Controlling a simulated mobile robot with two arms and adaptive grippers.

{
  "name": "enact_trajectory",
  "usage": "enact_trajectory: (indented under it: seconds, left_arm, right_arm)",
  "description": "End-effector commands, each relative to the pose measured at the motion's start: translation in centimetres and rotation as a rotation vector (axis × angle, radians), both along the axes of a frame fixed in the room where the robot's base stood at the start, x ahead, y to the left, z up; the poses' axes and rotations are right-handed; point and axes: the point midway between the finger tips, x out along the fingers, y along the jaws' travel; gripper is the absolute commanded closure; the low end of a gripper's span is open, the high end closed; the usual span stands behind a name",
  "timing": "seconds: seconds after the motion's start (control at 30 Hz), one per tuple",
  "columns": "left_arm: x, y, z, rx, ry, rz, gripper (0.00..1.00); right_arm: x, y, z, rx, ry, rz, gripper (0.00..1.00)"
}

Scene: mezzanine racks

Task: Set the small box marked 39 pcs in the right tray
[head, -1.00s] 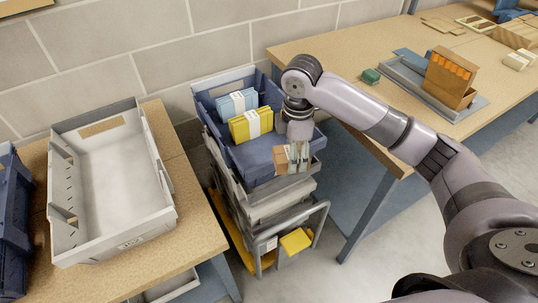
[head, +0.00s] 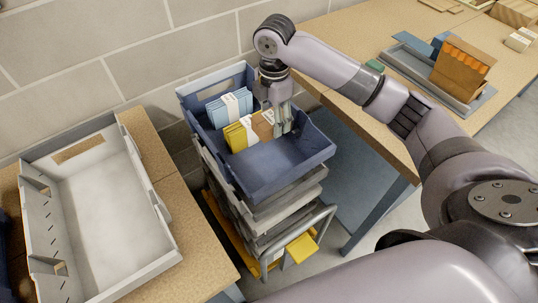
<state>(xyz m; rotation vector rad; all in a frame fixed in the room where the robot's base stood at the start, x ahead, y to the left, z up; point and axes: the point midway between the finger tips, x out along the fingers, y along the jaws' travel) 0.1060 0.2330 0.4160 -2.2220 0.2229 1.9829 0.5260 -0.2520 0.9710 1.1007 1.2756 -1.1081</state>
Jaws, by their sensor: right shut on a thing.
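My right gripper (head: 281,130) reaches down into the blue tray (head: 258,181) on top of the stack. It is shut on a small brown box (head: 263,125) with a white label. The box is right beside a yellow box (head: 236,138) with a white band; I cannot tell whether it touches the tray floor. A light blue box (head: 229,107) with a white band lies behind the yellow one. The print on the brown box is too small to read. My left gripper is out of view.
An empty grey tray (head: 158,263) sits on the left table. On the right table, a grey tray (head: 466,105) holds an open brown carton (head: 460,78), and a small green box (head: 375,66) lies nearby. The front of the blue tray is clear.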

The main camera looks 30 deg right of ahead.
Motion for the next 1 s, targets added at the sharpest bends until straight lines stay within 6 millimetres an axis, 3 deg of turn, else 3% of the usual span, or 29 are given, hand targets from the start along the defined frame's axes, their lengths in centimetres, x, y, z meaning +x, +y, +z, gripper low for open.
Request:
enact_trajectory:
  seconds: [0.2, 0.4, 0.7, 0.9, 1.0]
  left_arm:
    - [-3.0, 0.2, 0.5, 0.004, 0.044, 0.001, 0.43]
    - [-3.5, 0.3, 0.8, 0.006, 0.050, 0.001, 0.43]
    - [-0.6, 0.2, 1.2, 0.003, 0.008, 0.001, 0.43]
    - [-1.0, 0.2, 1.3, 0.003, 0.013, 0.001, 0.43]
    - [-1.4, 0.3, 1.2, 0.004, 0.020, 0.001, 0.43]
  right_arm:
    - [-0.2, 0.0, -6.0, -0.001, 0.005, -0.001, 0.80]
    - [-0.1, -0.1, -10.8, -0.001, 0.003, -0.002, 0.80]
    - [-0.1, 0.0, -14.0, 0.000, 0.001, -0.002, 0.80]
    - [-0.1, 0.0, -16.8, -0.001, 0.001, -0.002, 0.80]
    - [-0.1, 0.0, -17.2, -0.001, -0.002, -0.001, 0.80]
